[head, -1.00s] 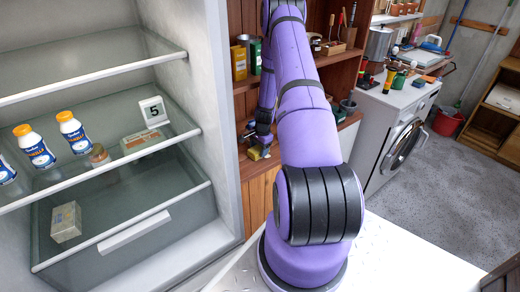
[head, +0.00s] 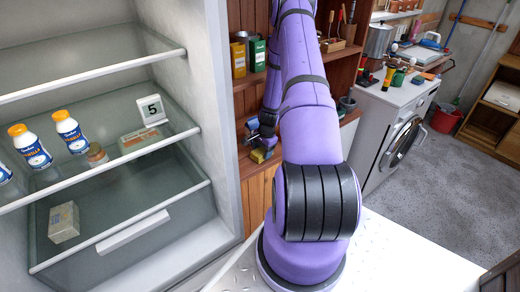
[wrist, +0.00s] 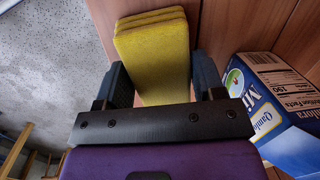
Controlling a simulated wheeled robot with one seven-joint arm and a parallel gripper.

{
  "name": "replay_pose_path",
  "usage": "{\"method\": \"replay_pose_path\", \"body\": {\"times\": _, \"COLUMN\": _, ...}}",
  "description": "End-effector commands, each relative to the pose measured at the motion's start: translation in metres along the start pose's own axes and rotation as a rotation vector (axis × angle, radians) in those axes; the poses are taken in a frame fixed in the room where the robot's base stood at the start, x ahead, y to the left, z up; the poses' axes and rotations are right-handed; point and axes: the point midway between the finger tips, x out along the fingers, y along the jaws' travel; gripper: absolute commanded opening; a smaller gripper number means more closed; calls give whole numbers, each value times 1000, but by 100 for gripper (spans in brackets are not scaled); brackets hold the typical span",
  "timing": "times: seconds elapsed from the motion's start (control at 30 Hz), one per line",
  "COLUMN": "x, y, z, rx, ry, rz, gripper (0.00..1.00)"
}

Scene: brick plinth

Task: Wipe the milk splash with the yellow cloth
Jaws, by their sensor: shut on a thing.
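The yellow cloth (wrist: 155,55) is a folded, layered pad in the wrist view. It sits between the two dark fingers of my gripper (wrist: 165,85), which is shut on it. In the head view my gripper (head: 263,138) is small and partly behind my arm, at the wooden shelf unit, with the yellow cloth (head: 262,155) just below it. A blue and white milk carton (wrist: 275,105) lies or leans to the right of the gripper in the wrist view. I cannot make out the milk splash in either view.
An open fridge (head: 222,130) with bottles on its shelf stands left of my arm. The wooden shelf unit (head: 258,195) holds tins and small items. A washing machine (head: 398,130) stands to the right.

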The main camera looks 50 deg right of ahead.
Motion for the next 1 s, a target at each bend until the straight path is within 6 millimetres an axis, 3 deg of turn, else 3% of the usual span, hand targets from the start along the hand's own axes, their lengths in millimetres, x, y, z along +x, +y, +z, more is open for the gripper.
{"method": "replay_pose_path", "body": {"times": 0.4, "x": 0, "y": 32, "z": 5, "rx": 4, "ry": -5, "rz": 8, "gripper": 44}}
{"method": "replay_pose_path", "body": {"times": 0.67, "x": -1, "y": 27, "z": 7, "rx": 2, "ry": -5, "rz": 7, "gripper": 44}}
{"method": "replay_pose_path", "body": {"times": 1.0, "x": -1, "y": 1, "z": 2, "rx": 1, "ry": -2, "rz": 4, "gripper": 44}}
